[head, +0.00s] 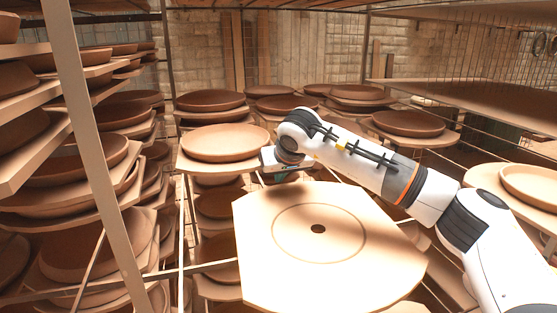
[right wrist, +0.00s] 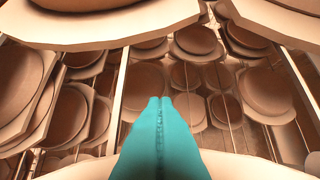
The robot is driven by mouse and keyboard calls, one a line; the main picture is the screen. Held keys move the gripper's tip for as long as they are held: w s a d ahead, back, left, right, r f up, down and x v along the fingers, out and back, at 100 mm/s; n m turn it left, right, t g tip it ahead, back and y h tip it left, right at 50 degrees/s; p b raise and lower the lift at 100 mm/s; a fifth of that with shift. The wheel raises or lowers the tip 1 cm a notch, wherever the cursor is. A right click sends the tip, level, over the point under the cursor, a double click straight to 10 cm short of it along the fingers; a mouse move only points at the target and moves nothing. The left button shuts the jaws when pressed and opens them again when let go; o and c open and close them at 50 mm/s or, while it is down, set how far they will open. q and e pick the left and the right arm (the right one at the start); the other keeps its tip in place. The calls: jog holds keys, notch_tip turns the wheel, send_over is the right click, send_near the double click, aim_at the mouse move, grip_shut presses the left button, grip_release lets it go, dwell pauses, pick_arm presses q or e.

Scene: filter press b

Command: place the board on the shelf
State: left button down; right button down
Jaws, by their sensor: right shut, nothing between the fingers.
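The pale board (head: 290,270), with cut corners, a ring groove and a dark hole in its middle, lies flat in the lower middle of the head view. What bears it is mostly hidden. My right gripper (head: 284,176) is just beyond the board's far edge, mostly hidden by its own wrist. In the right wrist view its teal fingers (right wrist: 160,99) are pressed together and empty. Wire-frame shelving (head: 180,225) stands around, with boards and round dishes on its levels. My left gripper does not show.
A board with a round dish (head: 225,141) is close to my right gripper's left. Stacked dishes (head: 95,160) and a slanting post (head: 95,140) crowd the left. A mostly bare brown shelf (head: 470,97) is at right. Another dish (head: 530,186) sits at the right edge.

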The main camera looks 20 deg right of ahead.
aim_at(282, 185)
jog(key=shift+s+d+r, duration=0.1)
jog(key=shift+s, duration=0.55)
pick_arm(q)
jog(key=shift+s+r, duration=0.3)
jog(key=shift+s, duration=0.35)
